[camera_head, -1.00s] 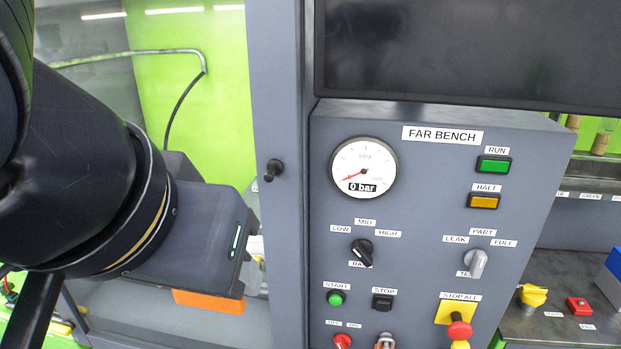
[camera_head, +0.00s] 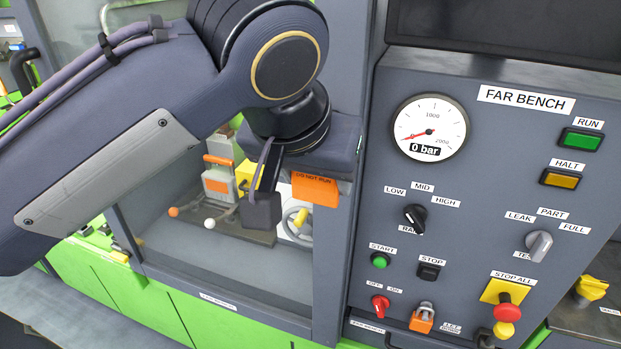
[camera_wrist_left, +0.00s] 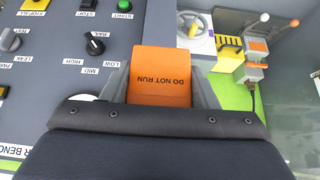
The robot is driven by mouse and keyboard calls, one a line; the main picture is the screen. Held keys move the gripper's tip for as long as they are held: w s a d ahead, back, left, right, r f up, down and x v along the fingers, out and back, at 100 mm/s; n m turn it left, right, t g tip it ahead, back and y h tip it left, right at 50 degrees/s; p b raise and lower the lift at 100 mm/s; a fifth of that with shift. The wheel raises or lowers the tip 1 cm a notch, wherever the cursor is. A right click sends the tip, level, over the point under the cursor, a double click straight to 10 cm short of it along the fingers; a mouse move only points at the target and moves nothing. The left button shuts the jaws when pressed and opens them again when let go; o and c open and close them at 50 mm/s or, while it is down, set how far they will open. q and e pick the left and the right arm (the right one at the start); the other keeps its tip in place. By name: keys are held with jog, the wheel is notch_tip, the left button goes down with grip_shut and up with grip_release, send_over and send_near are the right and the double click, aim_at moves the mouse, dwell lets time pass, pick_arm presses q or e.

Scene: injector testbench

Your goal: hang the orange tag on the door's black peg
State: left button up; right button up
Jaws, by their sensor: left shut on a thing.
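The orange tag (camera_head: 315,188), lettered DO NOT RUN, is in front of the grey door-frame post (camera_head: 340,255), left of the FAR BENCH panel. My left gripper (camera_head: 305,163) is shut on it; the tag hangs below the gripper in the head view. In the left wrist view the tag (camera_wrist_left: 160,75) sits between the two fingers, its lettering upside down. The black peg is hidden behind my left gripper and arm in the head view, and does not show in the wrist view. I cannot tell whether the tag touches the peg. My right gripper is not in view.
The FAR BENCH panel (camera_head: 455,190), with gauge, knobs and buttons, stands close to the right of my left gripper. Behind the opening are a yellow-and-white valve wheel (camera_head: 300,217), levers with orange and white knobs (camera_head: 209,223), and a grey padlock-like block (camera_head: 218,183).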

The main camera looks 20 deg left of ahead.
pick_arm(q)
jog(key=w, duration=0.5)
jog(key=shift+w+f, duration=0.1)
jog(key=shift+w, duration=0.1)
jog(key=shift+f, duration=0.2)
jog(key=shift+f, duration=0.5)
dwell(1.4)
jog(key=o, duration=1)
jog(key=shift+o, duration=0.2)
